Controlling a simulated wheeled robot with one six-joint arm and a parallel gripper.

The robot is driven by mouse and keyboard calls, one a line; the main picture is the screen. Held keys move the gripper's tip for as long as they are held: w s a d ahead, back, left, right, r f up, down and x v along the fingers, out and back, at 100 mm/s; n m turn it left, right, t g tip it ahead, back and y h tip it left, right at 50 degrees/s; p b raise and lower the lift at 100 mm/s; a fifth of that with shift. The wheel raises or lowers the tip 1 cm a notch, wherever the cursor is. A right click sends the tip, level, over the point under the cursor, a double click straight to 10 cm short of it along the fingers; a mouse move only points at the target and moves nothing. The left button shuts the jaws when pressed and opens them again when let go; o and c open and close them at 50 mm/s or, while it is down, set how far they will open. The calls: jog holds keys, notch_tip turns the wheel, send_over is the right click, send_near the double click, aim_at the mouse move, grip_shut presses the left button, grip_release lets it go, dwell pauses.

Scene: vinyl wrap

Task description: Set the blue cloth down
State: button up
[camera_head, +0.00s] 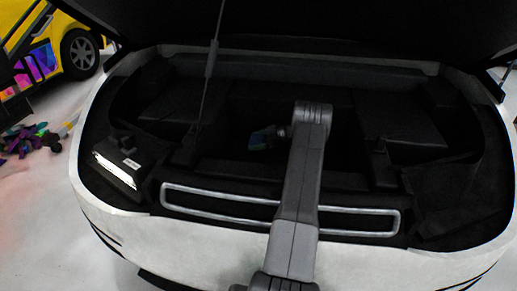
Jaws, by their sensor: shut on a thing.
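The blue cloth (259,139) shows as a small dark blue-green patch in the middle of the open car compartment. My gripper (279,132) is at the end of my arm, just left of the arm's last joint, and is shut on the cloth. The fingers are small and dark in this view. My arm hides what lies to the right of the gripper. I cannot tell whether the cloth touches the surface beneath it.
A raised dark lid (330,25) hangs above the compartment, with a thin strut (211,62) left of my gripper. A black box with a bright white side (115,170) sits at the left. A silver-edged frame (225,215) lies along the front. A yellow vehicle (70,25) stands back left.

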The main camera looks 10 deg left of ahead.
aim_at(257, 156)
notch_tip(257, 156, down, 3)
jog(key=shift+f, duration=0.15)
jog(key=shift+f+b, duration=0.4)
jog(key=shift+b, duration=0.2)
jog(key=shift+s+f, duration=0.1)
jog(key=o, duration=1)
jog(key=shift+s+f, duration=0.1)
jog(key=shift+c, duration=0.2)
jog(key=shift+r+p, duration=0.5)
jog(key=shift+p, duration=0.05)
jog(key=v, duration=1.2)
jog(key=shift+w+r, duration=0.15)
jog(key=shift+w, duration=0.05)
